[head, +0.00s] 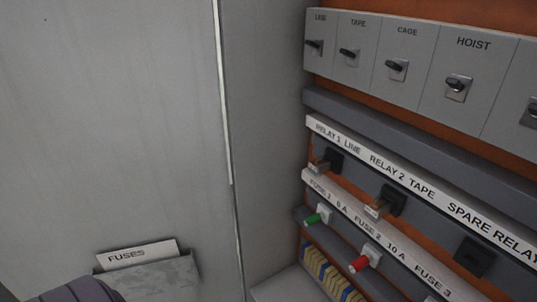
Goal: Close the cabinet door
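The cabinet door (110,130) is a grey metal panel that fills the left of the head view, with its inner face toward me. It stands open beside the cabinet (268,140), whose grey side wall and interior show to the right. A pale vertical edge (224,100) runs between the door and the side wall. A grey pocket (150,277) on the door holds a card marked FUSES (140,255). A dark ribbed rounded part shows at the bottom left, in front of the door; I cannot tell what it is. Neither gripper can be made out.
Inside the cabinet are a row of switches marked LINE, TAPE, CAGE and HOIST (457,85), relays (390,200), a green fuse (318,217) and a red fuse (364,262). The spare relay socket (474,256) is empty. Yellowish strips (330,277) lie below the fuses.

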